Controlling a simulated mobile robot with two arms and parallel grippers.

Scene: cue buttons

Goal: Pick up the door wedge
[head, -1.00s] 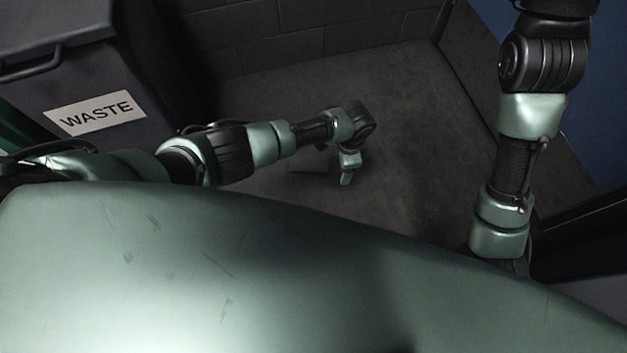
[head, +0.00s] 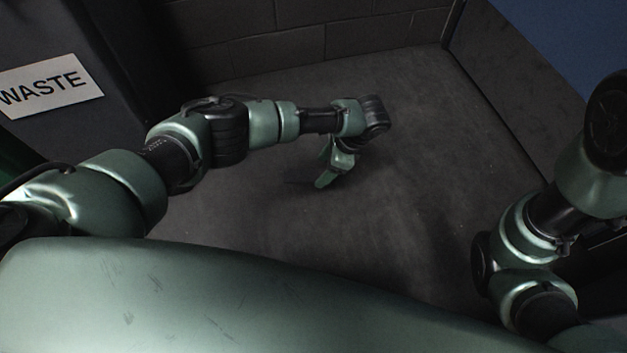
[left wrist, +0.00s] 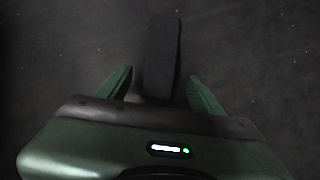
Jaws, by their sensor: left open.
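The door wedge (left wrist: 161,50) is a long dark grey block on the floor in the left wrist view. It lies lengthwise between the two green fingers of my left gripper (left wrist: 161,82), with its far end reaching past the fingertips. A dark gap shows between the wedge and each finger. In the head view my left gripper (head: 330,168) points down at the floor and is open. The wedge is hard to make out there against the dark floor. My right arm shows at the right edge of the head view, but its gripper does not.
A dark waste bin with a white WASTE label (head: 46,86) stands at the upper left. A block wall (head: 300,35) runs along the back, and a low dark wall (head: 510,90) bounds the right. The grey floor (head: 420,170) right of my left gripper is clear.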

